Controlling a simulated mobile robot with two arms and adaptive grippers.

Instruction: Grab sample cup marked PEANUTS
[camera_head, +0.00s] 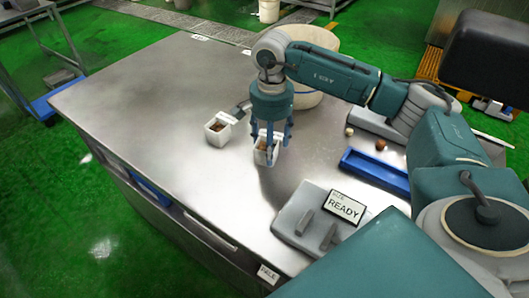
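Two small white sample cups with brown contents stand on the metal table. One cup (216,132) stands to the left, clear of the gripper. The other cup (261,157) is directly below my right gripper (271,148). The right arm comes in from the right, and its blue fingers point down, spread around or just in front of this second cup. Whether they touch it I cannot tell. The labels on the cups are too small to read, so I cannot tell which is marked PEANUTS. My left gripper is not in view.
A large beige bowl (306,98) stands behind the gripper. A grey scale (296,222) with a READY display (345,207) is at the front right, near a blue tray (373,171). Small round items (380,145) lie further right. The left of the table (140,95) is clear.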

